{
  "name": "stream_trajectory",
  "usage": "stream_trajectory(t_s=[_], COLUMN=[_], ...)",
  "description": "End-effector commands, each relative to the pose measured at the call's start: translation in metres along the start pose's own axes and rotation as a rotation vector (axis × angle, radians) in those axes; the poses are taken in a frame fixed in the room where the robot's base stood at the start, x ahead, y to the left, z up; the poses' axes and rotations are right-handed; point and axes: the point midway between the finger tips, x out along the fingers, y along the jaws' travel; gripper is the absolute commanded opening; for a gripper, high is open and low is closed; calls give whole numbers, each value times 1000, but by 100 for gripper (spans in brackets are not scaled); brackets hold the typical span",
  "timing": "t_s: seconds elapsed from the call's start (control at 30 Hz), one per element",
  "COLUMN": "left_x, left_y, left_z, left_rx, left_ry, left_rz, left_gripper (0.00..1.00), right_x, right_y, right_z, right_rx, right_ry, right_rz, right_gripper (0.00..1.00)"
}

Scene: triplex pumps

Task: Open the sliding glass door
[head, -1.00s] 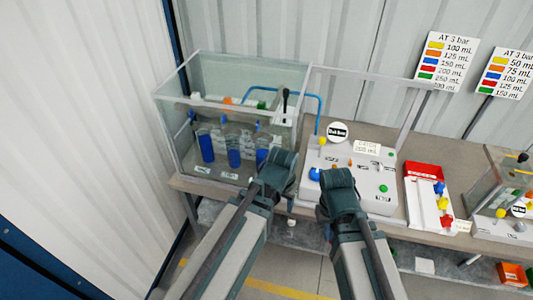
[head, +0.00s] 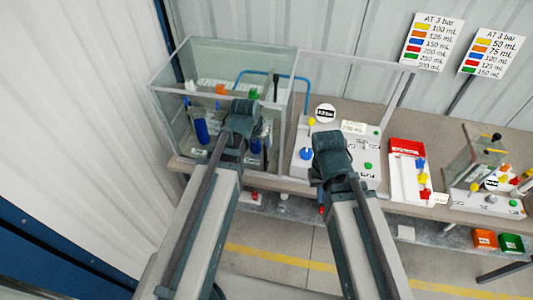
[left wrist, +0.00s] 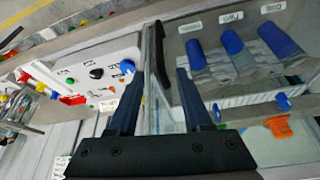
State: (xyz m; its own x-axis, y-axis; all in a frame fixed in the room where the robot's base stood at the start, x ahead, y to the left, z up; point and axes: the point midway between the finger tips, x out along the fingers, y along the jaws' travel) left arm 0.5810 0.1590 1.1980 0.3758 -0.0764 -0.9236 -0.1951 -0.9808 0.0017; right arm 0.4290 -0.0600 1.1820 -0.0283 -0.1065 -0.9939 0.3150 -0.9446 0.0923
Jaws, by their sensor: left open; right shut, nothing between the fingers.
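The clear glass case (head: 222,44) stands at the left end of the bench. In the left wrist view the edge of a glass door pane (left wrist: 149,75) is seen almost end-on, with a long black handle (left wrist: 163,62) along it. My left gripper (left wrist: 156,75) is open, with one finger on each side of this pane; contact cannot be told. In the head view my left gripper (head: 243,112) is in front of the case, its fingertips hidden by the wrist. My right gripper (head: 330,150) is shut and empty, over the white panel's front part (head: 345,148).
Blue-capped bottles (left wrist: 240,52) stand behind the glass. An orange piece (left wrist: 279,126) is there too. A red tray (head: 407,147) and a second small glass stand (head: 477,150) are on the bench to the right. Sign boards (head: 430,42) stand behind.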

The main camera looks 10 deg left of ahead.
Motion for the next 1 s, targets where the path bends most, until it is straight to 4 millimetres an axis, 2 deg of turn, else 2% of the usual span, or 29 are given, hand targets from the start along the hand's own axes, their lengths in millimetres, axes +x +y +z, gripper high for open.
stream_trajectory(t_s=[0.03,0.7,0.83,1.0], left_x=[10,110,123,127], left_y=[0,0,0,0], left_z=[1,2,1,0], left_rx=[0,0,1,0], left_ry=[0,-1,-1,-1], left_rz=[0,0,0,0], left_gripper=[50,50,50,50], right_x=[10,102,113,117], right_y=[-1,-9,-10,-10], right_z=[-1,-7,-8,-8], right_rx=[-1,-3,-6,-9], right_ry=[0,3,3,3], right_rz=[0,2,2,3], right_gripper=[0,0,0,0])
